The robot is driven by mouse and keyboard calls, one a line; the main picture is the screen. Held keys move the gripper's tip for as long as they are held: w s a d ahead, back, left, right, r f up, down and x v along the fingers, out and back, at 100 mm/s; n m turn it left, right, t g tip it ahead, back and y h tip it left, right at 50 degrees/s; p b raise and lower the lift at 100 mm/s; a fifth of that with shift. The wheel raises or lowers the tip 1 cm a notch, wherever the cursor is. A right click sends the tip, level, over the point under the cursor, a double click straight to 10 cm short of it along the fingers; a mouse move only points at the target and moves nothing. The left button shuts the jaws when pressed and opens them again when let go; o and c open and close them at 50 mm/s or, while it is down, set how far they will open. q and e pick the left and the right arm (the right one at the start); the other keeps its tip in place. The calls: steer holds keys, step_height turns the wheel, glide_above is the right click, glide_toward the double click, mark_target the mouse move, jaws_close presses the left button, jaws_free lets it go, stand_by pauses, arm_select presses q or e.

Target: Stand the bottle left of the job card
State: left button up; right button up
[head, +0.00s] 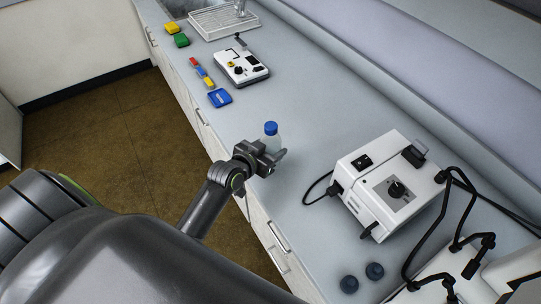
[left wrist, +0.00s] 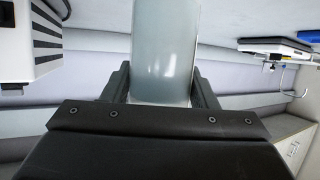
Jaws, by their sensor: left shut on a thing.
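The bottle (head: 272,142) is clear with a blue cap and looks upright in the head view. My left gripper (head: 265,158) is shut on its lower body, near the front edge of the bench. In the left wrist view the pale bottle body (left wrist: 165,50) stands between the fingers of my left gripper (left wrist: 163,88); its cap is out of that view. I cannot tell whether the bottle's base touches the bench. I cannot make out a job card for sure in either view. My right gripper is not in view.
A white control box (head: 390,185) with black cables stands right of the bottle on the bench (head: 300,100). Farther back are a white instrument (head: 241,67), a blue item (head: 220,98), small coloured blocks (head: 202,72) and a dish rack (head: 222,22). Two dark caps (head: 374,271) lie in front.

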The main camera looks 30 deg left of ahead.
arm_select(q)
steer(key=shift+f, duration=1.65)
steer(key=shift+f, duration=0.1)
steer(key=o, duration=1.2)
steer(key=shift+c, duration=0.2)
steer(key=b+v, duration=0.1)
steer(key=v, duration=1.1)
